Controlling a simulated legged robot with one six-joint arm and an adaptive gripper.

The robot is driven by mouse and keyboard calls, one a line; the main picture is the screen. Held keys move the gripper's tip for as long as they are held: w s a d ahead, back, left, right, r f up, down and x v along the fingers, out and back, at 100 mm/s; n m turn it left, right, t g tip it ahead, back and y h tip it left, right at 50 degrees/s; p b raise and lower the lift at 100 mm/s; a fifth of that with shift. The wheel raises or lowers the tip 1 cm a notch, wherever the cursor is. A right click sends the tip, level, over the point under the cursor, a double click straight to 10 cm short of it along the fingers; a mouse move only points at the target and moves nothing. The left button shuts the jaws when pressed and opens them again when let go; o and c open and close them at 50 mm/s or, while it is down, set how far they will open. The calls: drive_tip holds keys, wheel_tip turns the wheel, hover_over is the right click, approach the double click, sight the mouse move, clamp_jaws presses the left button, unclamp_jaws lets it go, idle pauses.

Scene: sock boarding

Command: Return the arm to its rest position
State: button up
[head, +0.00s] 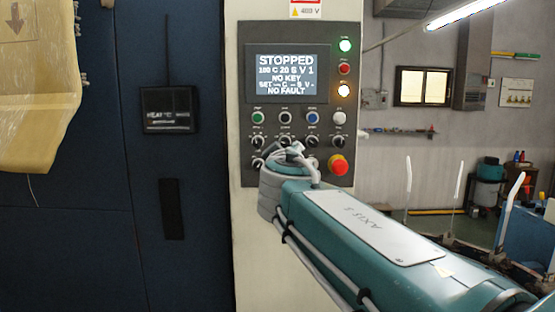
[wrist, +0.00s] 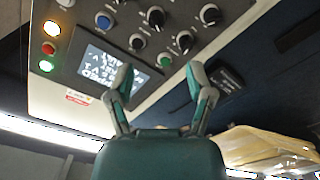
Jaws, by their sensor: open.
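My arm, teal with a white plate, reaches across the head view from the lower right to the front of the control panel (head: 247,150). My gripper is hidden behind the arm in the head view. In the wrist view my gripper (wrist: 158,80) is open and empty, its two fingers apart in front of the panel, which appears upside down. The panel's screen (head: 286,78) reads STOPPED, with NO KEY and NO FAULT below. Green and amber lamps are lit. Several knobs and buttons sit under the screen, and a red emergency button (head: 337,165) is at lower right.
A dark blue machine wall with a small black box (head: 168,110) stands left of the panel. A translucent yellowish sheet (head: 40,75) hangs at the far left. At right are upright pale rods (head: 458,178), a window (head: 422,87) and workshop equipment.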

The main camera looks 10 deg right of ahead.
drive_tip(key=s+d+f+m+g+h, duration=0.25)
drive_tip(key=s+d+f+g, duration=0.2)
drive_tip(key=s+f, duration=0.35)
drive_tip(key=s+a+f+m+g+y, duration=0.1)
drive_tip(key=s+f+g+y, duration=0.2)
drive_tip(key=s+f, duration=0.6)
drive_tip(key=s+f+m+g+y, duration=0.2)
drive_tip(key=s+f, duration=0.8)
drive_tip(key=f, duration=0.5)
drive_tip(key=shift+s+a+g+y, duration=0.3)
drive_tip(key=shift+a+g+y, duration=0.15)
drive_tip(key=shift+g, duration=0.8)
drive_tip(key=shift+w+r+m, duration=0.1)
drive_tip(key=shift+r+m, duration=0.05)
drive_tip(key=shift+m, duration=0.1)
